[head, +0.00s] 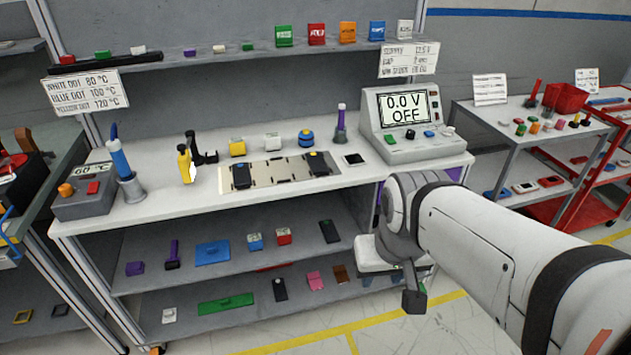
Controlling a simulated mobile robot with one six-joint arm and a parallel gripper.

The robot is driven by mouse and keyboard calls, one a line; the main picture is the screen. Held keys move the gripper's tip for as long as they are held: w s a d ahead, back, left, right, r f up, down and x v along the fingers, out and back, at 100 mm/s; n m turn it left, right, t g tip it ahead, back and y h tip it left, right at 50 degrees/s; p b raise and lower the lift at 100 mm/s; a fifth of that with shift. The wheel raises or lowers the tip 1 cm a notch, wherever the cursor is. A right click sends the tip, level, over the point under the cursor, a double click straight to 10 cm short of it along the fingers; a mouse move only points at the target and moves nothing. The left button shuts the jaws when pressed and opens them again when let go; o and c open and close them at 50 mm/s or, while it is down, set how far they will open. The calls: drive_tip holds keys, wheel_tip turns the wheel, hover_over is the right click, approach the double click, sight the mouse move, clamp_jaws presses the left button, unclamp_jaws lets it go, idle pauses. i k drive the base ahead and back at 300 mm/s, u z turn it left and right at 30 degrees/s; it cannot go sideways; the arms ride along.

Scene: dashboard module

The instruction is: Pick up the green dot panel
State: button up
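No panel with a clearly green dot can be made out. Two dark panels, the left one (240,178) and the right one (318,164), lie on the beige board (278,173) on the bench; the dots on them are too small to read surely. Another dark panel with a small pale dot (279,289) stands on the bottom shelf, near a flat green plate (226,304). A plain dark panel (329,231) is on the middle shelf. My gripper (413,298) hangs in front of the bench's right end, apart from these panels; its fingers cannot be told apart.
The bench top (200,210) is clear along its front edge. A power supply reading 0.0 V OFF (408,120) stands on its right, a soldering station (90,192) on its left. A red cart (575,205) and side table (500,120) stand right.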

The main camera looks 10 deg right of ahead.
sight(329, 231)
drive_tip(key=k, duration=1.3)
drive_tip(key=u, duration=0.5)
drive_tip(key=i, duration=1.6)
drive_tip(key=z, duration=0.25)
